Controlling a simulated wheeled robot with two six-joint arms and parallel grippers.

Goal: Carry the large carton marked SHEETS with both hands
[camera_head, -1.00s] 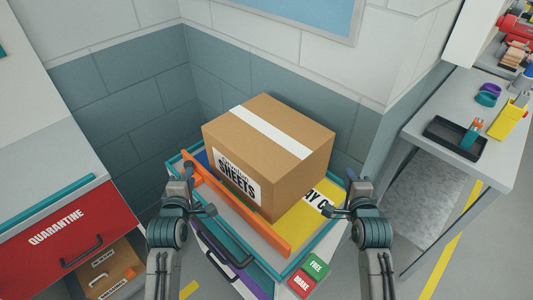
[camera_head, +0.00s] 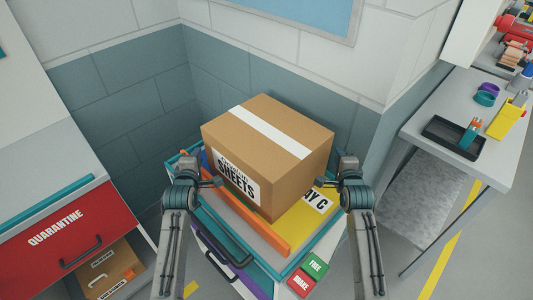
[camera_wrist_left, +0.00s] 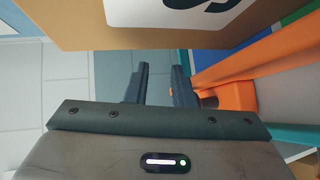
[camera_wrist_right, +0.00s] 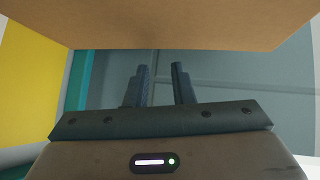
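The large brown carton (camera_head: 265,150) with a white tape strip and a SHEETS label (camera_head: 238,180) sits on a teal-edged cart top (camera_head: 320,240) in the wall corner. My left gripper (camera_head: 210,183) is beside its left label end, and my right gripper (camera_head: 328,182) is beside its right side. In the left wrist view the carton (camera_wrist_left: 95,25) fills the top, ahead of two separated, empty fingers. In the right wrist view the carton (camera_wrist_right: 170,22) also spans the top beyond separated, empty fingers. Contact with the carton is not clear in either view.
An orange rail (camera_head: 245,222) runs along the cart's front left, near my left gripper. A yellow panel (camera_head: 295,225) lies right of the carton. A red QUARANTINE cabinet (camera_head: 60,232) stands left; a grey bench (camera_head: 480,160) with a black tray (camera_head: 455,140) stands right.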

